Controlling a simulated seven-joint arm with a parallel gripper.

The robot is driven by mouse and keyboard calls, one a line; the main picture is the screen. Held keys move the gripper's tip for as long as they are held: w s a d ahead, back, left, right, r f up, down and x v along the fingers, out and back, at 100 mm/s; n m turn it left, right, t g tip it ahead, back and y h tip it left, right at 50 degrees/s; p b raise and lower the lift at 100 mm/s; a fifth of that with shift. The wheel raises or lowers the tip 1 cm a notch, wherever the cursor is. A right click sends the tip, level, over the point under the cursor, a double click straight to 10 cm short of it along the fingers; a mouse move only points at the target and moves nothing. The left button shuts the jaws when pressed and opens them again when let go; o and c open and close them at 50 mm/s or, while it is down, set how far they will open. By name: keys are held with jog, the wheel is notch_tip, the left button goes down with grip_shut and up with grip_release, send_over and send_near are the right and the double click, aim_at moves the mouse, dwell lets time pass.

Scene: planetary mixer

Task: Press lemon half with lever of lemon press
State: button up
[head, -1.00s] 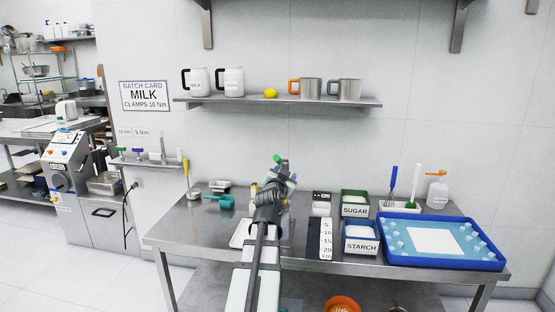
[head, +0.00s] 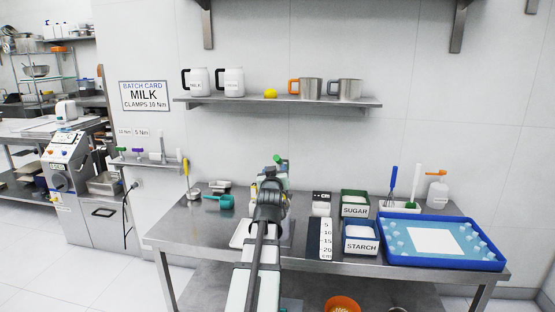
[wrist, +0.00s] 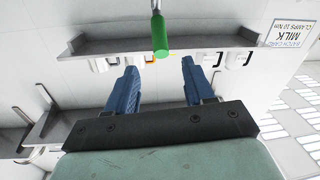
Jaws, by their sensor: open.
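The lever of the lemon press shows as a green-tipped handle (wrist: 160,38) on a grey rod in the wrist view. Its green end lies beyond my gripper (wrist: 158,76), near the middle of the gap between the two blue fingers. The fingers are apart and nothing is between them. In the head view the green tip (head: 282,159) shows just above my gripper, over the table's middle. My arm covers most of the press there. I cannot make out the lemon half.
A whole lemon (head: 270,94) sits on the wall shelf (head: 240,102) among mugs and jars.

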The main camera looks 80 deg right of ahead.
aim_at(278, 158)
jog(key=d, duration=0.4)
jog(key=w+d, duration=0.1)
jog(key=d, duration=0.8)
jog(key=shift+w, duration=0.15)
jog(key=shift+c, duration=0.4)
grip_shut()
